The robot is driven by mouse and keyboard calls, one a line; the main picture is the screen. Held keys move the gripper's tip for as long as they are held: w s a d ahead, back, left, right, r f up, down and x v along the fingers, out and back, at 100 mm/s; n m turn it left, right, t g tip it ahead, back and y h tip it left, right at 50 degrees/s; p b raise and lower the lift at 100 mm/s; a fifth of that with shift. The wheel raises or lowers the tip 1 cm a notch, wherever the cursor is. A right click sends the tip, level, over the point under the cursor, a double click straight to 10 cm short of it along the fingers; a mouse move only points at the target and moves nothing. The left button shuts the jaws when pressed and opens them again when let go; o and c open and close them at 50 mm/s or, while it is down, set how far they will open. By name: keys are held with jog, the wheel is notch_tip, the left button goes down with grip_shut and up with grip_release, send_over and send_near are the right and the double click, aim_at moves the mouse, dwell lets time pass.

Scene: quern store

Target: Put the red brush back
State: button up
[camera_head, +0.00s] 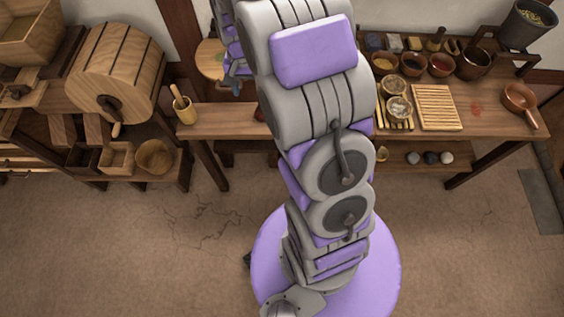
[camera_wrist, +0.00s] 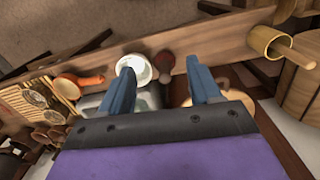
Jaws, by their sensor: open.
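My gripper (camera_wrist: 160,66) is open, its two blue fingers spread apart with nothing visibly held between them. A small dark red object (camera_wrist: 165,62), possibly the red brush, shows between and beyond the fingertips on the wooden bench; its shape is too small to be sure. A small dark red patch (camera_head: 260,114) also shows beside my arm in the head view. In the wrist view, a white bowl (camera_wrist: 135,66) lies behind the left fingertip, and an orange-red handled item (camera_wrist: 78,80) is left of it. In the head view my arm hides the middle of the bench.
A wooden mortar with pestle (camera_head: 186,108) stands on the bench's left part, near a large wooden drum (camera_head: 112,70). The right table holds several bowls, a slatted board (camera_head: 435,106) and a brown pan (camera_head: 520,98). The floor in front (camera_head: 130,240) is clear.

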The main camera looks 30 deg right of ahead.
jog(key=s+a+r+n, duration=0.2)
jog(key=s+a+r, duration=0.1)
jog(key=s, duration=0.7)
jog(key=s+a+r+n+g, duration=0.1)
jog(key=s+a+r+n, duration=0.2)
jog(key=s, duration=0.8)
jog(key=s+a+r+n, duration=0.2)
jog(key=s+r, duration=0.3)
jog(key=s, duration=0.5)
jog(key=shift+s+a+r+n, duration=0.3)
jog(key=shift+s+a+n, duration=0.1)
jog(key=shift+a, duration=0.35)
